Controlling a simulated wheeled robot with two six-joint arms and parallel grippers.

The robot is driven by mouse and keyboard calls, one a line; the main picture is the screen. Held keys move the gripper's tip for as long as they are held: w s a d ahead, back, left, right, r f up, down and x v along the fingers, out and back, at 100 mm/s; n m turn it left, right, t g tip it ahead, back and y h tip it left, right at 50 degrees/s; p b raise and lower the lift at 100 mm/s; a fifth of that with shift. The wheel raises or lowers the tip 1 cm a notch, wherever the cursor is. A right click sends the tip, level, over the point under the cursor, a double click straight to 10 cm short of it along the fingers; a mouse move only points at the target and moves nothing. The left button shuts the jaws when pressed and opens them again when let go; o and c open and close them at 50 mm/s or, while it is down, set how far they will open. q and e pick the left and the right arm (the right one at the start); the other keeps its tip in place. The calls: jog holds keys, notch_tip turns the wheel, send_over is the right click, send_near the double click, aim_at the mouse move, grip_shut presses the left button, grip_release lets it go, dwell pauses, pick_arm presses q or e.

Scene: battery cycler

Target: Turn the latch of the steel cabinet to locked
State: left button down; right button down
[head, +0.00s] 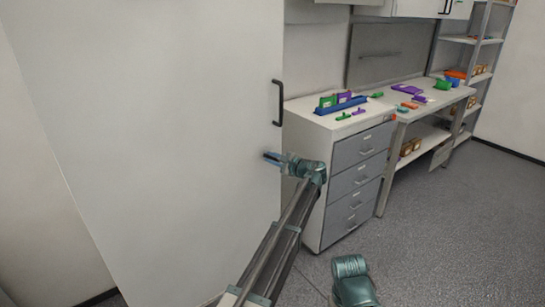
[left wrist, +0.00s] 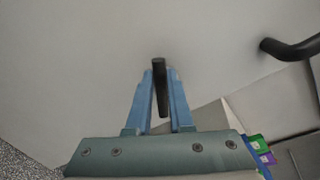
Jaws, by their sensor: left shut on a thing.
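The steel cabinet's pale door (head: 190,110) fills the left of the head view, with a black bar handle (head: 280,102) near its right edge. My left gripper (head: 272,157) is at the door just below that handle. In the left wrist view its two blue fingers (left wrist: 160,95) are shut on the dark latch (left wrist: 160,75), a narrow bar lying lengthwise between them. In the head view I cannot make out the latch at the fingers. The handle also shows at the upper right of the wrist view (left wrist: 290,48), apart from the fingers. My right gripper is not in view.
A grey drawer unit (head: 357,187) stands right of the door, with a blue tray (head: 341,105) and small coloured pieces on top. Beyond it are a workbench (head: 425,100) and shelves (head: 470,40). The grey floor (head: 450,230) at the right is clear.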

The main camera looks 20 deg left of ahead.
pick_arm(q)
jog(key=shift+s+a+f+n+t+h, duration=0.15)
jog(key=shift+n+t+h, duration=0.1)
jog(key=shift+n, duration=0.7)
jog(key=shift+d+f+n+t+h, duration=0.1)
jog(key=shift+f+n+t+h, duration=0.1)
jog(key=shift+n, duration=0.8)
jog(key=shift+s+a+f+n+t+h, duration=0.15)
jog(key=shift+n+t+h, duration=0.1)
jog(key=shift+n, duration=0.7)
jog(key=c, duration=0.8)
grip_release()
jog(key=shift+w, duration=0.1)
jog(key=p+v, duration=0.2)
jog(key=v, duration=1.1)
jog(key=shift+s+d, duration=0.25)
jog(key=shift+d, duration=0.1)
jog(key=shift+s+a, duration=0.1)
